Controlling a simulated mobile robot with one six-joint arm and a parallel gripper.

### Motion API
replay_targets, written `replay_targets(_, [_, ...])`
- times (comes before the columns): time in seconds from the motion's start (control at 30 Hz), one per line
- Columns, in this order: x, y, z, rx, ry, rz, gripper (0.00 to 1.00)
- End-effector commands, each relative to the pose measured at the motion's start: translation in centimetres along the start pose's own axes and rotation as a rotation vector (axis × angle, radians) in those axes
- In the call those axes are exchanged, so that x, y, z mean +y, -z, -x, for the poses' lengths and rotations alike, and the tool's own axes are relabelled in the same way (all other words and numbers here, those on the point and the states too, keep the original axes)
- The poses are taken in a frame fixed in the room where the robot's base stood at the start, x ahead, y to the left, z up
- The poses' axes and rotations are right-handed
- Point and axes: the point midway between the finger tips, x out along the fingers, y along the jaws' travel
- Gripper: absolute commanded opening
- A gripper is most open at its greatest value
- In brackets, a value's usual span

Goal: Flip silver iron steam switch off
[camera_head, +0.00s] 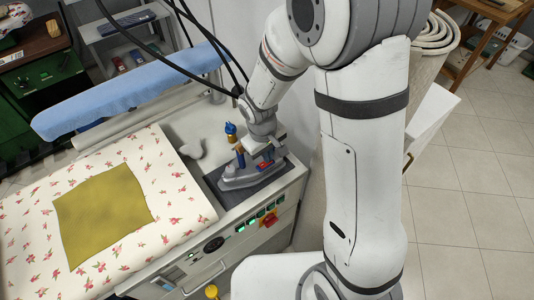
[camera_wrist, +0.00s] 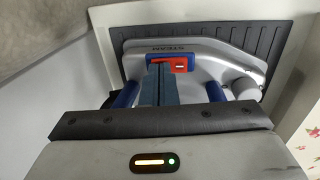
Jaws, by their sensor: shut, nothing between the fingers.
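The silver iron (camera_head: 240,181) rests on a dark ribbed pad (camera_head: 282,178) at the right end of the ironing station. In the wrist view the silver iron (camera_wrist: 225,62) carries a STEAM label and a red steam switch (camera_wrist: 182,63) in a blue frame. The red switch (camera_head: 263,166) also shows small in the head view. My gripper (camera_wrist: 161,68) is shut and empty, its fingertips over the left part of the switch frame, the red part visible to their right. Whether they touch it I cannot tell. In the head view my wrist hangs above the iron.
A floral padded board (camera_head: 180,190) with an olive cloth (camera_head: 100,215) lies left of the iron. A blue sleeve board (camera_head: 130,95) stands behind. Black cables hang near my wrist. A control panel with a red knob (camera_head: 269,218) is on the station's front.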

Motion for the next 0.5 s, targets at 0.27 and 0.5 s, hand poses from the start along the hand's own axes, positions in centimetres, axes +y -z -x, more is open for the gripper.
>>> replay_targets(0.27, [0.07, -0.05, -0.45, -0.002, 0.001, 0.000, 0.00])
replay_targets(0.5, [-0.51, -0.10, -0.40, -0.003, 0.001, 0.000, 0.00])
